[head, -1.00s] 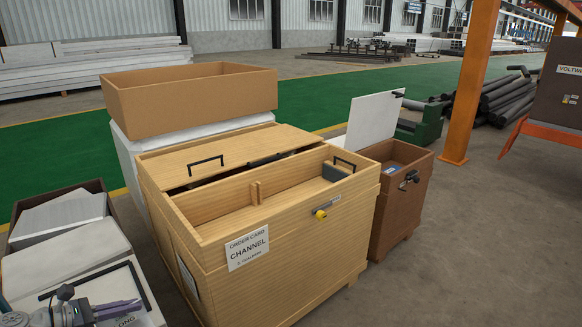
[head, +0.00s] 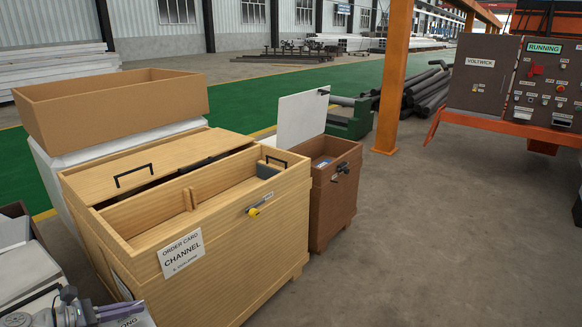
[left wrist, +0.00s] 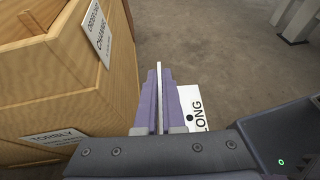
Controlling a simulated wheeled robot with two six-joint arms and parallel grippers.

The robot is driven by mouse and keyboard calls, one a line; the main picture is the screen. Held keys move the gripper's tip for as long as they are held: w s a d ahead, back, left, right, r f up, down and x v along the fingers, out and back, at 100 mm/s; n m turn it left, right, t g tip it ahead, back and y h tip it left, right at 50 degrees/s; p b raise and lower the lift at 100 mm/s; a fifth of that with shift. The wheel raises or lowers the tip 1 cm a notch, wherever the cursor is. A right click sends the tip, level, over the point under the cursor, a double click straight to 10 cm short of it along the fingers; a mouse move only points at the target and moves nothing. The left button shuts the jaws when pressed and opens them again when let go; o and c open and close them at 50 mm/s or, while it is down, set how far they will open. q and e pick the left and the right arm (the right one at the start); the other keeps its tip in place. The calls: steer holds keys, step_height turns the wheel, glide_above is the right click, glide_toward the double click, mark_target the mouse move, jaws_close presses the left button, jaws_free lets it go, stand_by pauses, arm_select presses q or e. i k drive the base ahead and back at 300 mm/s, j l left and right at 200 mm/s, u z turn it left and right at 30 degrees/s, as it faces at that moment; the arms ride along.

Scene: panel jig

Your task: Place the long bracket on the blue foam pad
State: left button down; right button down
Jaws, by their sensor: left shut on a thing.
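My left gripper (head: 108,312) is at the bottom left of the head view, in front of the wooden chest. In the left wrist view its purple fingers (left wrist: 160,100) are shut on a thin pale upright strip. A white plate marked LONG (left wrist: 190,98) shows beside the fingers and appears to be part of the held long bracket; it is partly hidden by the gripper. A small blue patch (head: 324,162) shows inside the open brown box (head: 333,205); I cannot tell surely that it is the foam pad. My right gripper is not in view.
The wooden chest (head: 225,255) with a CHANNEL order card (head: 181,253) stands between my left gripper and the brown box. The box's white lid (head: 302,118) stands open. An orange post (head: 394,80) and a control cabinet (head: 483,75) are at right. The floor in front is clear.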

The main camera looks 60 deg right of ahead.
mark_target(322, 165)
steer(key=z, duration=1.6)
steer(key=i+l+z, duration=0.15)
steer(key=i+l, duration=3.05)
steer(key=i, duration=0.15)
